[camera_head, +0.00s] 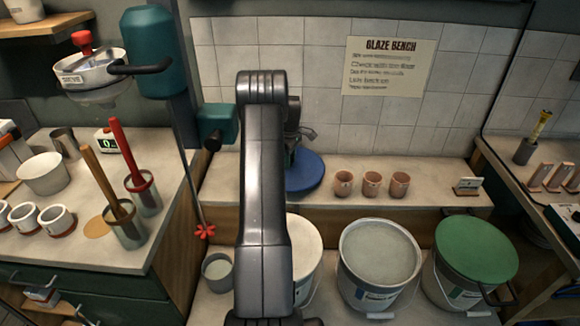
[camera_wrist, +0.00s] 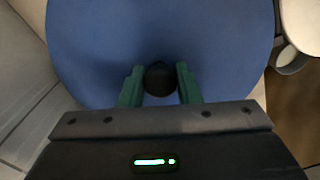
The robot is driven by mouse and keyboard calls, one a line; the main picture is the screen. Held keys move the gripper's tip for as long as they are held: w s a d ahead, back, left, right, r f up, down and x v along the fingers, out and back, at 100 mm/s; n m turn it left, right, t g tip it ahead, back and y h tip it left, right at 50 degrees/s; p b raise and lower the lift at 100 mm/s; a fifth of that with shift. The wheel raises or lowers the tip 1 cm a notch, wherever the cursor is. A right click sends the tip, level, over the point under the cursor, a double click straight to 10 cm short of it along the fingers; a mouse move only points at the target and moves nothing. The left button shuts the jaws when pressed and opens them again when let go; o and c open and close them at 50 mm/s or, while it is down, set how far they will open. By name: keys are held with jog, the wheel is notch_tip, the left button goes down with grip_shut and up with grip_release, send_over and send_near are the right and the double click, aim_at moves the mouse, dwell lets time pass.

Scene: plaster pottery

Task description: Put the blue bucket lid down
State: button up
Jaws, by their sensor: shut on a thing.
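The blue bucket lid (camera_head: 306,172) is a flat blue disc on or just above the back ledge of the glaze bench, partly hidden behind my arm in the head view. In the wrist view the lid (camera_wrist: 160,35) fills most of the picture, with a round black knob (camera_wrist: 159,79) at its middle. My gripper (camera_wrist: 158,82) has its two green fingers on either side of the knob, shut on it. In the head view my gripper (camera_head: 291,140) is mostly hidden by my arm. I cannot tell whether the lid touches the ledge.
Three small terracotta cups (camera_head: 371,184) stand on the ledge right of the lid. Below are an open bucket of grey glaze (camera_head: 345,285), a bucket with a green lid (camera_head: 476,248) and a pale bucket (camera_head: 300,232) partly behind my arm. Bare ledge (camera_head: 440,170) lies right of the cups.

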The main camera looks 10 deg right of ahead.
jog(key=shift+f+p, duration=0.35)
jog(key=shift+f, duration=1.6)
jog(key=shift+f, duration=0.2)
jog(key=o, duration=1.1)
jog(key=shift+r, duration=0.1)
notch_tip(320, 180, up, 12)
jog(key=shift+r+b, duration=0.15)
jog(key=shift+b, duration=0.6)
